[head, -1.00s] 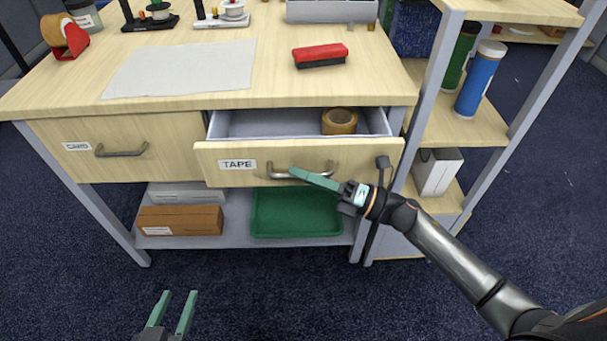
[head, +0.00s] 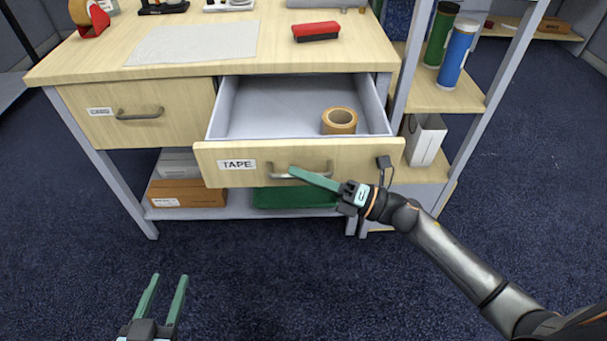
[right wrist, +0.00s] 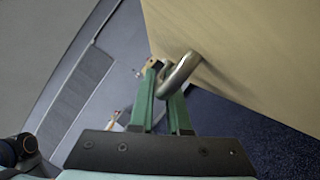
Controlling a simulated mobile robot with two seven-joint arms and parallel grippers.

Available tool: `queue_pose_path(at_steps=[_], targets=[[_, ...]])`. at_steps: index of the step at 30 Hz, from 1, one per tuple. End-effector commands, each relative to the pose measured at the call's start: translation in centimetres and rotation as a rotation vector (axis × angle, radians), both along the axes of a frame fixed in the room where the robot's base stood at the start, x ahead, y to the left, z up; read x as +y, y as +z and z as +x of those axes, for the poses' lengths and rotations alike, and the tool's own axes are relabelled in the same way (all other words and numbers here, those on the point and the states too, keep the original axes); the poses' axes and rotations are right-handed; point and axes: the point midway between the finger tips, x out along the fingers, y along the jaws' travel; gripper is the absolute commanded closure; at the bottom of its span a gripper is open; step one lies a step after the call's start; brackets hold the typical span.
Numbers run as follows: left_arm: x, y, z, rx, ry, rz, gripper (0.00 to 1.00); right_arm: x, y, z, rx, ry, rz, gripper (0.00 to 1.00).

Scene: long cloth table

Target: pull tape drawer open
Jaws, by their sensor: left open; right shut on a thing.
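The tape drawer (head: 375,160) has a light wood front with a TAPE label (head: 237,165) and stands well out from the desk. Its grey interior shows, with a brown tape roll (head: 339,121) lying inside near the front right. My right gripper (head: 296,174) is shut on the curved metal drawer handle (head: 318,169). In the right wrist view the green fingers of my right gripper (right wrist: 163,92) straddle the handle (right wrist: 180,72). My left gripper (head: 168,285) is open and empty, low at the left over the floor, apart from the desk.
The closed CARD drawer (head: 165,108) is to the left. A red and black eraser (head: 316,32) and a grey sheet (head: 195,43) lie on the desktop. Below are a brown box (head: 188,193) and green tray (head: 295,198). A shelf with bottles (head: 457,52) stands right. The front floor is clear.

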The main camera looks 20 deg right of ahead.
Motion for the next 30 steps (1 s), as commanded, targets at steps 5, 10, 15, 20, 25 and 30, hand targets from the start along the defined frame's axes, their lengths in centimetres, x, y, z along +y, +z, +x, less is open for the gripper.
queue_pose_path(at_steps=[5,10,15,20,25,30], targets=[[-0.01,0.19,0.05,-0.005,0.000,0.000,0.50,-0.07,0.03,0.02,-0.001,-0.001,-0.002,1.00],[-0.01,0.23,0.06,-0.006,0.000,-0.001,0.50,-0.07,0.04,0.02,-0.001,-0.001,-0.002,1.00],[-0.05,0.25,0.07,-0.005,0.002,-0.004,0.50,-0.07,0.03,0.02,-0.001,-0.001,-0.002,0.81],[-0.08,0.23,0.07,-0.005,0.004,-0.006,0.50,-0.04,0.03,0.01,-0.002,0.000,-0.001,0.63],[-0.08,0.20,0.06,-0.004,0.003,-0.006,0.50,-0.03,0.03,0.01,-0.001,0.000,-0.001,0.55],[-0.09,0.11,0.04,-0.002,0.003,-0.005,0.50,-0.13,-0.03,-0.07,0.000,0.000,0.000,0.55]])
